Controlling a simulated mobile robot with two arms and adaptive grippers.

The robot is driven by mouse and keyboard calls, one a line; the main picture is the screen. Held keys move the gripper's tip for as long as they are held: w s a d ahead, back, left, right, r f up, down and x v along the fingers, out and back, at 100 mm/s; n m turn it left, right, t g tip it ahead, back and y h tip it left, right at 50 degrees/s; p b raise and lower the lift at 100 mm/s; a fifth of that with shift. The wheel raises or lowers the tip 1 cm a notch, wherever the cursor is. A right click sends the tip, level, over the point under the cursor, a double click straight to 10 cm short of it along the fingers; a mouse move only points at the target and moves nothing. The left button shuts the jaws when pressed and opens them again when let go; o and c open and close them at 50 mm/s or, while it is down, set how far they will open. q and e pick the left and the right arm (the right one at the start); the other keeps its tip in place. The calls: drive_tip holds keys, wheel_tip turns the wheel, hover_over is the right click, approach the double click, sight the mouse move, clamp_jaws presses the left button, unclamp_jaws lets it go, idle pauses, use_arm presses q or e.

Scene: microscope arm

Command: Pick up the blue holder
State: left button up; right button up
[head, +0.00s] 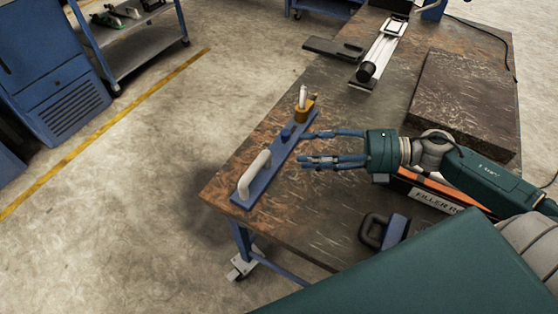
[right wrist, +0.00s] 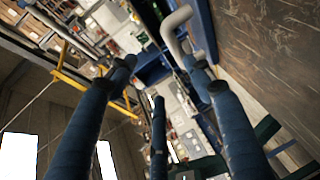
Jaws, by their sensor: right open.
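A long flat blue holder (head: 268,165) lies along the left edge of the brown worktable. My right gripper (head: 305,148) is open and empty, fingers pointing left, just right of the holder's middle. Whether a fingertip touches it is unclear. In the right wrist view the spread fingers (right wrist: 160,66) show with the pale handle (right wrist: 175,22) beyond them. My left gripper is not in view.
A dark slab (head: 465,95) lies on the worktable (head: 330,215) at the right. A rail device (head: 382,52) stands at the back. A small blue block with a dark handle (head: 373,232) and a labelled box (head: 438,201) are near my right arm. Open floor lies left.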

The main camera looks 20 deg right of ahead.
sight(263, 158)
drive_tip(key=w+a+f, duration=0.1)
drive_tip(key=a+f, duration=0.1)
drive_tip(key=a, duration=0.1)
drive_tip(key=w+a+f, duration=0.1)
drive_tip(key=shift+w+a, duration=0.3)
drive_tip(key=shift+w, duration=0.05)
drive_tip(key=p+x, duration=0.1)
drive_tip(key=x, duration=0.3)
drive_tip(key=shift+w+a+f, duration=0.2)
drive_tip(key=shift+w, duration=0.2)
drive_tip(key=shift+w+a+f, duration=0.15)
drive_tip(key=shift+w+a, duration=0.05)
drive_tip(key=shift+a, duration=0.15)
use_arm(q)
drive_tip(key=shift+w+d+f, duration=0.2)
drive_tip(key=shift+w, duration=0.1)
use_arm(e)
drive_tip(key=shift+s, duration=0.1)
clamp_jaws()
drive_tip(key=shift+d, duration=0.1)
